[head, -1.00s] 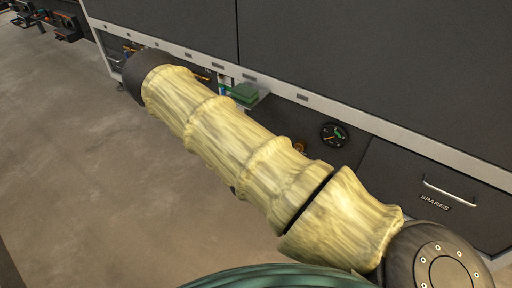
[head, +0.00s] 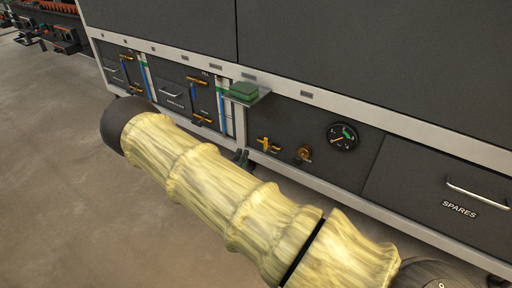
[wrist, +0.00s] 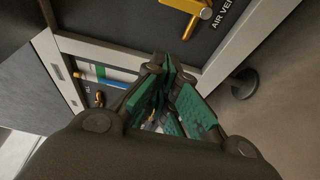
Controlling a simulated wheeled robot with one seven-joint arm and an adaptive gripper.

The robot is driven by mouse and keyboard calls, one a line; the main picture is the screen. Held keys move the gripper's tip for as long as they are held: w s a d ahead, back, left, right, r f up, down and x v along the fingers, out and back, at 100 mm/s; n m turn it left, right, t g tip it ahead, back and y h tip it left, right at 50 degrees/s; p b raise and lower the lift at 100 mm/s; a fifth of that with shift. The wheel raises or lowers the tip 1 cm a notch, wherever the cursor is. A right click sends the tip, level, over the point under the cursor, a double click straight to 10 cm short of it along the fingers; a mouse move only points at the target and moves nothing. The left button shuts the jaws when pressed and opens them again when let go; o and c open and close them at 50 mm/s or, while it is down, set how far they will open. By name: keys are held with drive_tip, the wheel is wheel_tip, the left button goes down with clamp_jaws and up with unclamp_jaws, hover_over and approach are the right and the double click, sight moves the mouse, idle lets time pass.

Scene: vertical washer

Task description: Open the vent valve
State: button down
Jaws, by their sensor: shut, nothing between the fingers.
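The vent valve is a yellow-brass handle (wrist: 190,5) at the top edge of the wrist view, beside a partly cut-off label reading "AIR VE". It appears to be the brass cross-shaped handle (head: 268,145) on the dark lower panel in the head view, left of a round brass knob. My gripper (wrist: 166,76) has green-padded fingers, closed together and empty. They are in front of the panel, apart from the handle, which lies beyond them in the wrist view. In the head view only a small dark bit of my gripper (head: 243,159) shows past my arm, just left of and below the handle.
A gauge (head: 343,137) and a brass knob (head: 304,153) sit right of the valve. More brass handles (head: 197,80) and blue sight strips are to the left. The floor in front is clear.

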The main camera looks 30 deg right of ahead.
sight(267, 144)
drive_tip(key=w+d+b, duration=0.3)
drive_tip(key=d+b, duration=0.4)
drive_tip(key=d, duration=0.2)
idle(0.9)
drive_tip(key=shift+s+r+m, duration=0.1)
drive_tip(key=shift+m, duration=0.2)
idle(0.3)
